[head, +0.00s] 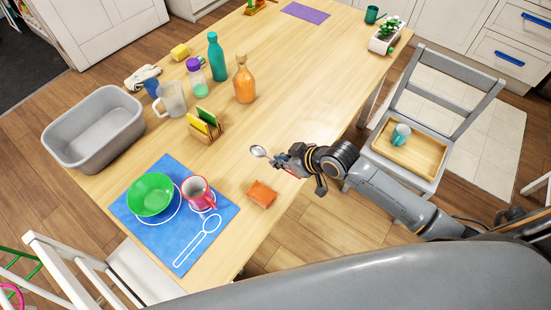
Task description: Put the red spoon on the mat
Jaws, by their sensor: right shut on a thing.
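My right gripper (291,161) is shut on the spoon (259,151), near the table's right edge. The spoon's silver bowl points left, out of the fingers. A little red shows at the gripper, and most of the handle is hidden by it. The blue mat (184,250) lies at the table's near left end, to the lower left of the gripper and apart from it. It has white outlines, one shaped like a spoon and bare. A green bowl (151,193) and a red and white mug (197,191) stand on it. My left gripper is out of view.
An orange block-like item (262,194) lies between gripper and mat. A rack with yellow and green items (205,125), a clear pitcher (172,98), bottles (244,81) and a grey tub (94,128) stand farther back. A chair with a tray (408,157) is at right.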

